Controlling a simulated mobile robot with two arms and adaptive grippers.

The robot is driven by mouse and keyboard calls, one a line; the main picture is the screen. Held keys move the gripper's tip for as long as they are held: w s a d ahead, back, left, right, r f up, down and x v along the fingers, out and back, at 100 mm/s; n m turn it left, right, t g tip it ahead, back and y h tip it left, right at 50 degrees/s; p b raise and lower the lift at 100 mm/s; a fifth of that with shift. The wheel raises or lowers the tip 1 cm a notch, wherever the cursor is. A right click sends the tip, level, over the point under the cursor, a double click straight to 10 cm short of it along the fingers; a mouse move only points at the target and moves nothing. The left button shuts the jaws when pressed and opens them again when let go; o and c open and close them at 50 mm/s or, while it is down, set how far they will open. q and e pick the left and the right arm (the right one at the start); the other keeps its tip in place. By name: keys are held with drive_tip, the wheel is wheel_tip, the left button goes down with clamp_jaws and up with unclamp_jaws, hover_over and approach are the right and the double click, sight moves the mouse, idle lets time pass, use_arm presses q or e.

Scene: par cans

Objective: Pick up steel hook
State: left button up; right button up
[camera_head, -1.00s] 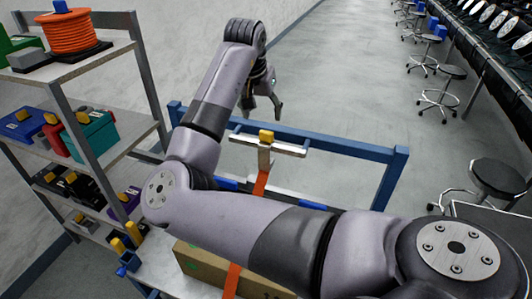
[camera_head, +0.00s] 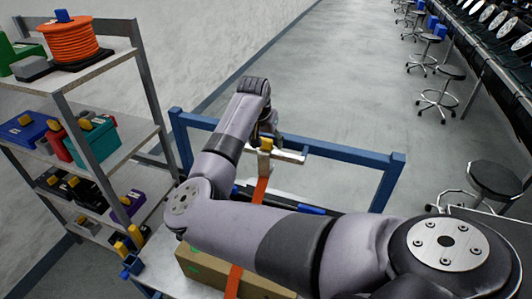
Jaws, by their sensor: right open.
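I cannot make out a steel hook for certain. A pale metal crossbar (camera_head: 290,156) with a yellow piece (camera_head: 266,144) on it stands at the top of an orange strap (camera_head: 261,188), near the middle of the view. My right gripper (camera_head: 273,128) is open just above and behind this crossbar, at the end of my bent right arm. The wrist hides part of the gripper, and I cannot tell whether its fingers touch anything. My left gripper is out of view.
A blue frame (camera_head: 345,154) stands around the crossbar. A cardboard box (camera_head: 205,268) lies below my arm. A shelf rack (camera_head: 118,158) on the left holds an orange cable reel (camera_head: 68,42) and several cases.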

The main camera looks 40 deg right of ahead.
drive_tip(key=shift+c, duration=0.5)
clamp_jaws()
drive_tip(key=shift+r, duration=0.1)
